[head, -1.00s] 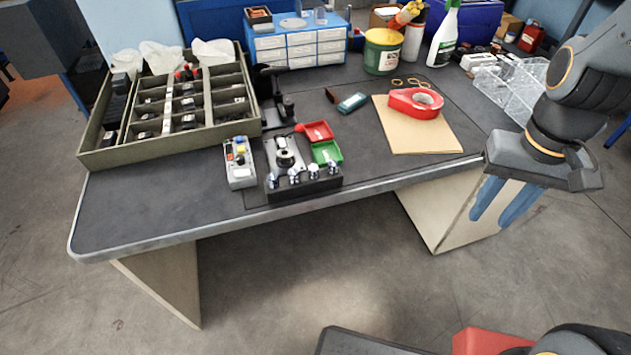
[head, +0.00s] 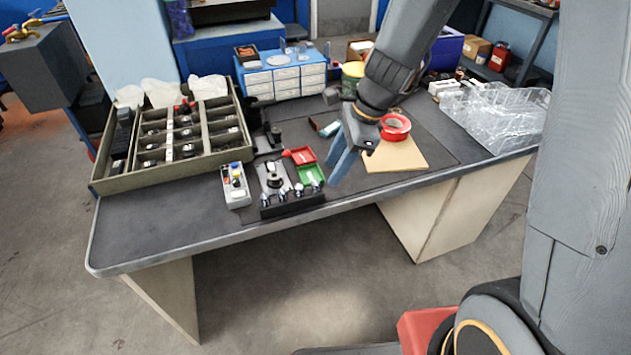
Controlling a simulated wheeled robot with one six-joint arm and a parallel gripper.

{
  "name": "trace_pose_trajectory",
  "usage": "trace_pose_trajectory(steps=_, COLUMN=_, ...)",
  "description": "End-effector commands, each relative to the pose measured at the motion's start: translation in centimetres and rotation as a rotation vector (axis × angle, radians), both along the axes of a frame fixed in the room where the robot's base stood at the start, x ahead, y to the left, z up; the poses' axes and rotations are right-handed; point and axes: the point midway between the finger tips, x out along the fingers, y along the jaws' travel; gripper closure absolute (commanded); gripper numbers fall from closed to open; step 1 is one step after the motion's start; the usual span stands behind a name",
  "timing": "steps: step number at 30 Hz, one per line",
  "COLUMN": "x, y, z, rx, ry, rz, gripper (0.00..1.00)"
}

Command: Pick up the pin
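I cannot make out the pin; it is too small or hidden in this view. A dark fixture with a row of silver knobs (head: 290,203) stands near the front edge of the bench. A small red tray (head: 300,156) and a small green tray (head: 310,174) sit at its back right. My gripper (head: 347,166) hangs above the bench to the right of these trays, its blue fingers pointing down and slightly left. The fingers look apart, with nothing seen between them. My gripper and arm hide part of the bench behind them.
A grey box with coloured buttons (head: 236,184) stands left of the fixture, near a large divided tray (head: 108,184). A red tape roll (head: 395,126) lies on a brown board (head: 410,157) to the right. Clear plastic bins (head: 495,115) stand at far right. The front left bench top is bare.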

Motion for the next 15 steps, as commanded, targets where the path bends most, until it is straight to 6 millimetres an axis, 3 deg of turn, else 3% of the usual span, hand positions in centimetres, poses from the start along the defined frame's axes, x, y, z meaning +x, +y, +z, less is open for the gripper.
trace_pose_trajectory(steps=3, x=1.5, y=1.2, z=0.2, rx=0.047, ry=0.051, rz=-0.183, gripper=0.62)
trace_pose_trajectory(steps=6, x=2.2, y=1.8, z=-0.1, rx=0.065, ry=0.069, rz=-0.253, gripper=0.62)
trace_pose_trajectory(steps=15, x=2.5, y=2.6, z=-2.9, rx=0.068, ry=0.075, rz=-0.268, gripper=0.62)
